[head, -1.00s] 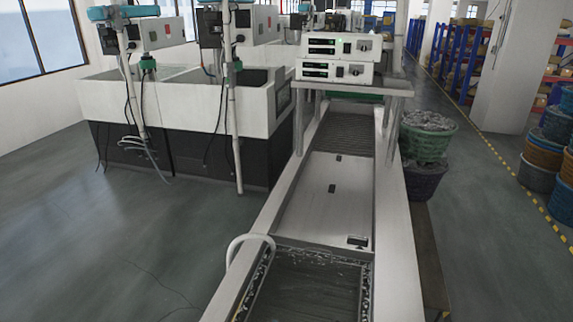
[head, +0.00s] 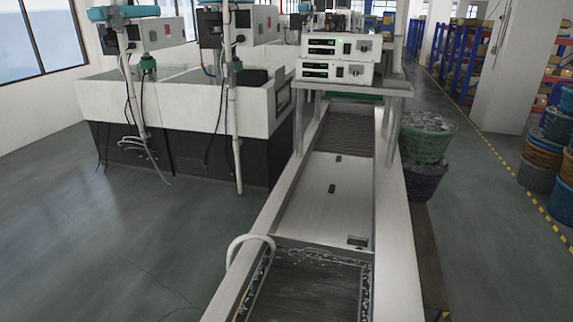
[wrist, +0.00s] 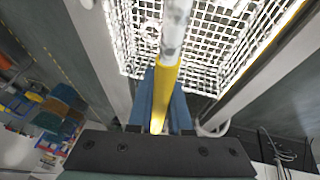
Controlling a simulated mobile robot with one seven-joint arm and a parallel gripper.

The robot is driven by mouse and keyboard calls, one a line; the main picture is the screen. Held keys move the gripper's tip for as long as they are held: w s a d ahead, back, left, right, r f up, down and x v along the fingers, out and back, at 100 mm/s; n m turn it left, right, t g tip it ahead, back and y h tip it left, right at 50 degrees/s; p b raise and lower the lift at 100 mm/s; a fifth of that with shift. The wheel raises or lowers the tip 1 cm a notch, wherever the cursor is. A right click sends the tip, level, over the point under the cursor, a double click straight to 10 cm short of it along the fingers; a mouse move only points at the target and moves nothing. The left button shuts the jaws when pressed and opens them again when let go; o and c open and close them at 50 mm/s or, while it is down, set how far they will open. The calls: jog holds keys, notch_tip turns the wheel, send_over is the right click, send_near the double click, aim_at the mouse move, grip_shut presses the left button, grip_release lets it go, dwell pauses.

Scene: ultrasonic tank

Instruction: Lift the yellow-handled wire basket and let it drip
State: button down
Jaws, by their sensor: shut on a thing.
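In the wrist view, the white wire basket (wrist: 205,42) fills the top of the picture, with its mesh seen close up. A yellow handle (wrist: 160,100) with a grey-white rod above it runs down from the basket. My gripper (wrist: 165,76) has its blue fingers shut around the yellow handle. In the head view, neither my gripper nor the basket can be made out. The liquid-filled tank (head: 305,288) lies at the bottom of that view, with pale froth along its edges. I cannot tell whether the basket touches the liquid.
A white curved pipe (head: 240,243) arches over the tank's left rim. Control boxes (head: 334,72) stand on a shelf above the line's far end. White machines (head: 180,100) stand left; a green tub (head: 427,138) stands right. The floor at left is clear.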

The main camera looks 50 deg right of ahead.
notch_tip(320, 180, up, 5)
jog(key=p, duration=0.3)
jog(key=shift+p, duration=0.4)
jog(key=shift+r, duration=1.1)
jog(key=shift+w+f, duration=0.1)
